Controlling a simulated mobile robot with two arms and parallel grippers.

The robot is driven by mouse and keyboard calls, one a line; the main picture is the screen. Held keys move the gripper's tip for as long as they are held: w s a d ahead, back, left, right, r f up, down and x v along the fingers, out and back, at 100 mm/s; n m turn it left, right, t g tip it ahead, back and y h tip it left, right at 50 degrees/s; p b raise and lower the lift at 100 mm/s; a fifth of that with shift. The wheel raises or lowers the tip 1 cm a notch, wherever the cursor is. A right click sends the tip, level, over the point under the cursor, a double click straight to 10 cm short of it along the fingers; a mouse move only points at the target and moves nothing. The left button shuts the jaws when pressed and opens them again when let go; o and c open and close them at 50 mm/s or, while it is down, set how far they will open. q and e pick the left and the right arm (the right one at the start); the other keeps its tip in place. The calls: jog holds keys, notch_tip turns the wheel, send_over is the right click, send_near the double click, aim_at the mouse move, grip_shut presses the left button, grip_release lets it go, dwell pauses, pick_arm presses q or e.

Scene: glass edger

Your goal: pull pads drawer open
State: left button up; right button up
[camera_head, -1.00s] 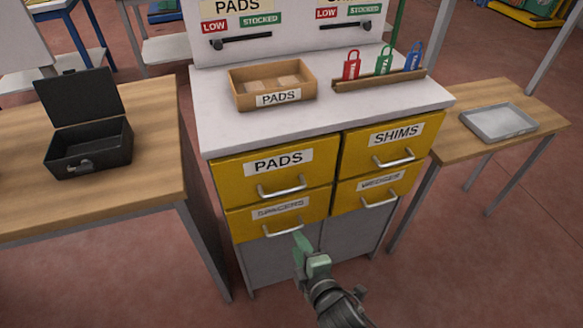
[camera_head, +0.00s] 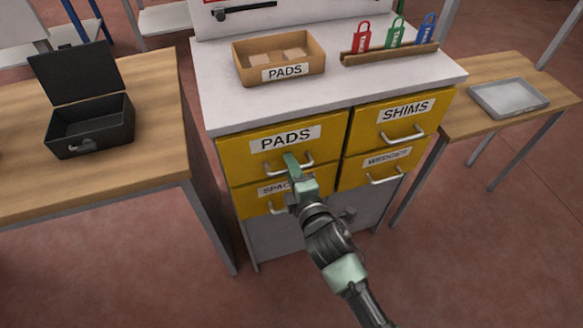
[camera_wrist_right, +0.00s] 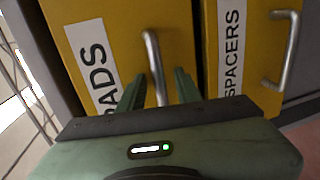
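The yellow pads drawer (camera_head: 237,150) is the upper left drawer of the cabinet, labelled PADS, and its front sits flush and closed. Its silver bar handle (camera_head: 306,162) is partly hidden by my right gripper (camera_head: 291,165), which reaches up to it from below. In the right wrist view, the pads handle (camera_wrist_right: 152,55) runs between the two green fingertips of my right gripper (camera_wrist_right: 158,78). The fingers are spread on either side of the bar, with visible gaps. Whether either finger touches it is unclear. My left gripper is not in view.
The spacers drawer (camera_head: 240,201) is just below, partly covered by my arm. The shims drawer (camera_head: 360,125) and wedges drawer (camera_head: 352,180) are to the right, closed. A pads tray (camera_head: 237,67) stands on the cabinet top (camera_head: 220,105). Wooden tables (camera_head: 150,180) flank the cabinet.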

grip_shut()
dwell(1.4)
